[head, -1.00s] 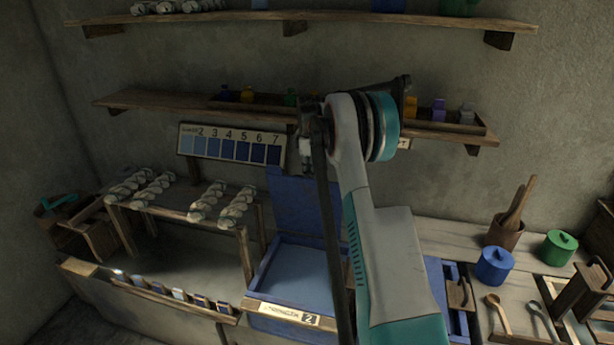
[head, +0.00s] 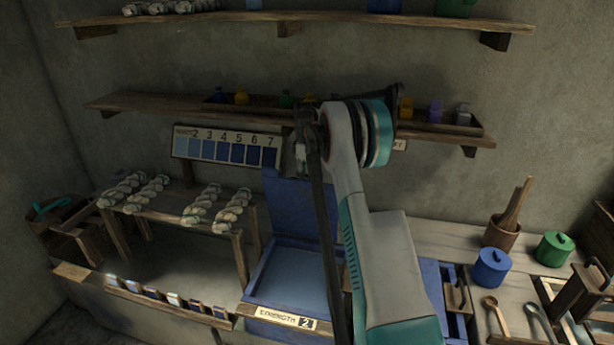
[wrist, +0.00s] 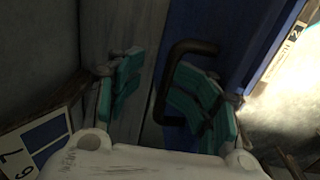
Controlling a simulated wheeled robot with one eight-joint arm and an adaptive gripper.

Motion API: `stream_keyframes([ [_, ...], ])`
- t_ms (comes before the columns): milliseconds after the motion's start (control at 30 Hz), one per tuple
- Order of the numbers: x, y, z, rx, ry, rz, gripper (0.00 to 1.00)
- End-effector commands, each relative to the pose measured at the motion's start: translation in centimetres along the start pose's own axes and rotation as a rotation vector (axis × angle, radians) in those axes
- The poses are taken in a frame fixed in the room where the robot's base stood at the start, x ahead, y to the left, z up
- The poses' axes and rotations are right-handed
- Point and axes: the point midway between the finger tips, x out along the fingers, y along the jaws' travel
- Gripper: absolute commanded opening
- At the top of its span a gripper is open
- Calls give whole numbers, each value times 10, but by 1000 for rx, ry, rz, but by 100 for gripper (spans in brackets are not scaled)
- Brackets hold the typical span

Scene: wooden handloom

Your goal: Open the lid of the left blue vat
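The left blue vat (head: 257,290) stands low in the middle of the head view, with a "STRENGTH 2" label on its front. Its blue lid (head: 292,205) stands raised, about upright, at the vat's back, and the inside shows. My arm hides the right side of both. In the wrist view my gripper (wrist: 165,105) is open, with teal finger pads spread apart. A dark bent handle (wrist: 192,47) on a blue surface lies by the right finger, which partly covers it. I cannot tell whether they touch.
A skein rack (head: 190,212) stands left of the vat, and a numbered shade card (head: 226,148) is behind. A shelf (head: 150,103) with small bottles crosses the wall near my arm. A blue pot (head: 491,268) and a green pot (head: 554,249) stand right.

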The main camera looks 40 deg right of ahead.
Motion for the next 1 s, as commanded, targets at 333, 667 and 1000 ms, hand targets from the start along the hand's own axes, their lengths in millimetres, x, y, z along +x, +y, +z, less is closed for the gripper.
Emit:
stream_keyframes([
  [333, 5, 4, 7, 4, -8, 7, 31],
  [667, -16, 2, 7, 4, -7, 7, 31],
  [1000, -87, -2, 3, 1, -3, 7, 31],
])
